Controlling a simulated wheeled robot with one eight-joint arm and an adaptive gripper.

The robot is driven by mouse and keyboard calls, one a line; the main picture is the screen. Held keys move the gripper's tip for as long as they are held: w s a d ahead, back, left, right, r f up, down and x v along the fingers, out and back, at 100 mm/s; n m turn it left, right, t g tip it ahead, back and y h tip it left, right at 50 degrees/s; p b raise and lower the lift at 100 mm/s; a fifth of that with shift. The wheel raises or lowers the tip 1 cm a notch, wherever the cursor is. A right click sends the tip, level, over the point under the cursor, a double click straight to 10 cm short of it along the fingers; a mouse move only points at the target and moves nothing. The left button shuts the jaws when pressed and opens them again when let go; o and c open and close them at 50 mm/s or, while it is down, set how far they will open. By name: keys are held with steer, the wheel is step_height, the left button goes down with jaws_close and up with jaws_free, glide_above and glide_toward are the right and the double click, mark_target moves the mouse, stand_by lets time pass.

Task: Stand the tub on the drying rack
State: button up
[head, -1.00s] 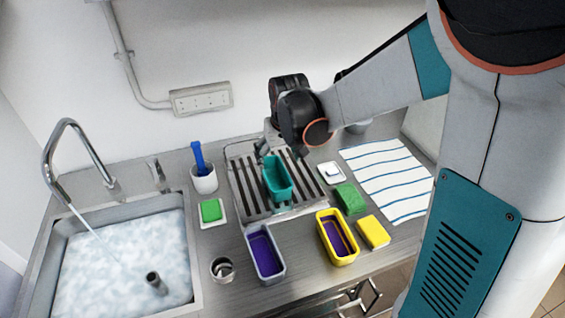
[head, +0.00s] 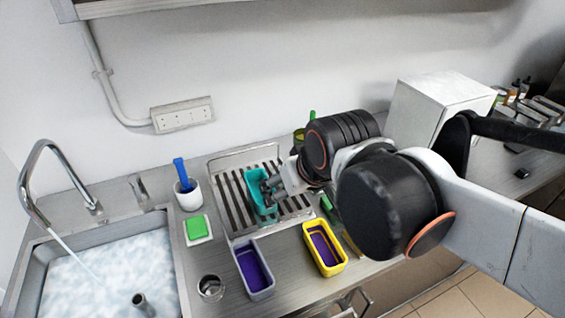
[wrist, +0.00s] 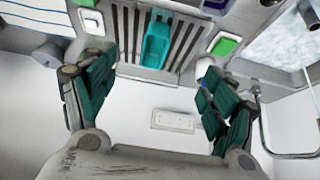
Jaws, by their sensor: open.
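A teal tub (head: 257,190) rests on the slatted drying rack (head: 236,217), with its open top showing. In the wrist view the tub (wrist: 157,42) lies beyond the fingertips, about midway between them, on the rack's bars. My gripper (head: 272,188) hides part of the tub's right side in the head view. In the wrist view my gripper (wrist: 158,76) has its fingers wide apart with nothing between the tips. The tub looks apart from both fingers.
A grey tub (head: 242,265) and a yellow tub (head: 309,231), both purple inside, stand in front of the rack. A white cup (head: 188,198) with a blue-handled brush and a green sponge (head: 197,227) are to its left. The foamy sink (head: 95,275) is further left.

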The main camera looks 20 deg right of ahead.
steer(key=shift+s+f+t, duration=0.15)
steer(key=shift+s, duration=0.7)
steer(key=shift+s+f+t, duration=0.1)
steer(key=shift+s+t, duration=0.05)
steer(key=shift+s, duration=0.7)
